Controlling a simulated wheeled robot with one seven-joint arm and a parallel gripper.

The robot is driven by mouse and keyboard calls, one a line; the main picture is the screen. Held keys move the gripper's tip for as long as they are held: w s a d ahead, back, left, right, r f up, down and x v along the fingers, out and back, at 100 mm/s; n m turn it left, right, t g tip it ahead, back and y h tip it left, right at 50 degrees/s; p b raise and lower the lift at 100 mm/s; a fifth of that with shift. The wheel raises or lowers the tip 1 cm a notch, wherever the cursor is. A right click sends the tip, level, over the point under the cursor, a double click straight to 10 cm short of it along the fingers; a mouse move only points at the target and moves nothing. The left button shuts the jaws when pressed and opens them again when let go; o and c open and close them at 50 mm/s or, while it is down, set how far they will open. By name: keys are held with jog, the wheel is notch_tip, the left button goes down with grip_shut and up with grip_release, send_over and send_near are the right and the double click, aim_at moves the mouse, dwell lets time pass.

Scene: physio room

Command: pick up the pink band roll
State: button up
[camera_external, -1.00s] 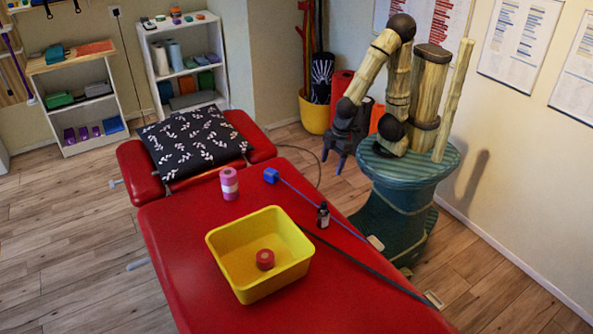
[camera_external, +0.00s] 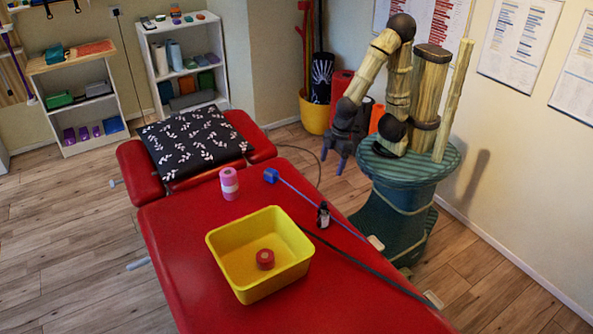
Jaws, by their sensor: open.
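The pink band roll (camera_external: 229,184) stands upright on the red treatment table, between the patterned pillow and the yellow bin. It is pink with a pale band around it. My gripper (camera_external: 338,166) hangs from my arm at the right, pointing down beyond the table's right edge. It is open, with nothing seen between its fingers, and is well apart from the roll.
A yellow bin (camera_external: 228,259) holds a red roll (camera_external: 265,259). A blue-headed tool (camera_external: 271,175) with a long thin shaft, a small dark bottle (camera_external: 323,214) and a black strap (camera_external: 370,275) lie along the table's right side. A patterned pillow (camera_external: 195,140) covers the headrest.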

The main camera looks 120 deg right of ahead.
jog(key=m+t+h+p, duration=0.3)
jog(key=m+t+h, duration=0.4)
jog(key=m+h, duration=0.1)
send_near(229, 179)
notch_tip(229, 179, down, 2)
jog(key=d, duration=0.3)
notch_tip(229, 179, up, 6)
jog(key=w+d+m+t+h, duration=0.1)
jog(key=w+t+h, duration=0.1)
jog(key=h, duration=0.3)
jog(key=shift+f+m+p, duration=0.2)
jog(key=shift+m+p, duration=0.1)
jog(key=shift+d, duration=0.1)
notch_tip(229, 179, down, 8)
jog(key=shift+w+d+b, duration=0.4)
jog(key=shift+w+d, duration=0.05)
